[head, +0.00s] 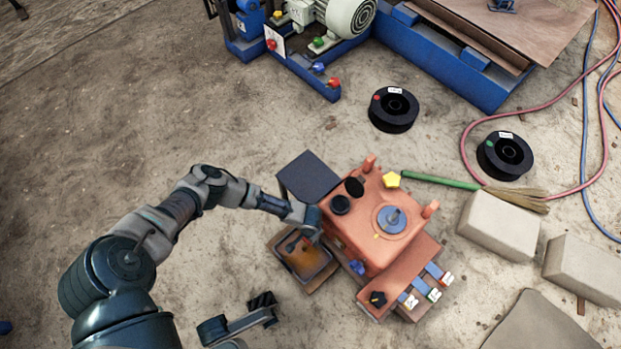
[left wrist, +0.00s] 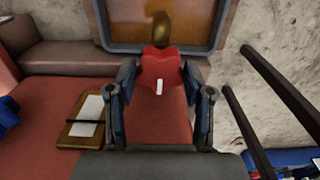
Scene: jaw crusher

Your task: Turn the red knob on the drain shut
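The red knob (left wrist: 160,72) shows in the left wrist view, with a short white mark on its near side. A brass drain spout (left wrist: 160,27) is just beyond it, above a tray of brown liquid (left wrist: 190,40). My left gripper (left wrist: 161,78) has one finger on each side of the knob, and its fingertips appear to touch the knob's sides. In the head view my left gripper (head: 305,222) is at the left side of the orange machine (head: 360,245) and hides most of the knob. My right gripper (head: 238,318) is open and empty, low in the head view.
The tray (head: 308,262) lies on the ground left of the machine. A dark panel (head: 311,177) is behind it. Blue (head: 357,267) and black (head: 378,299) knobs are on the machine's front. A broom (head: 440,181) and concrete blocks (head: 500,225) are on the right.

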